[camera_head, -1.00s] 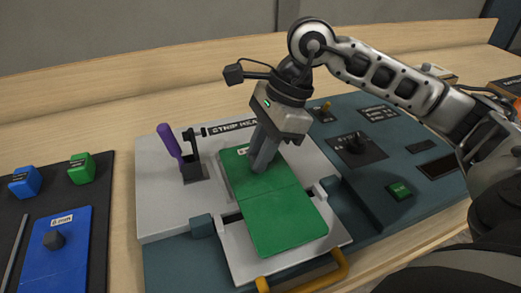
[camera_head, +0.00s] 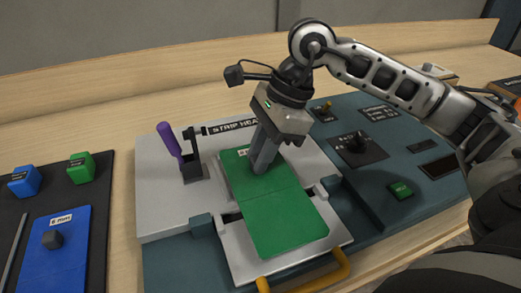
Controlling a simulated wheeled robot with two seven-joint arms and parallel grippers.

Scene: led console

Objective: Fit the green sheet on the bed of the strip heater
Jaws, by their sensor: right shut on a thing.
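The green sheet (camera_head: 285,222) lies flat along the bed of the strip heater (camera_head: 160,211), its near half over a pale plate that sticks out at the front. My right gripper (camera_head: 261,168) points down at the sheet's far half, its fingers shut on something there. The fingers hide the gripped part, which looks like a knob or grip on the sheet. The purple-handled clamp (camera_head: 171,143) stands raised at the left of the bed. My left gripper is not in view.
A yellow handle (camera_head: 325,275) is at the front. At left, a dark mat holds a blue sheet (camera_head: 63,265) and blue and green blocks.

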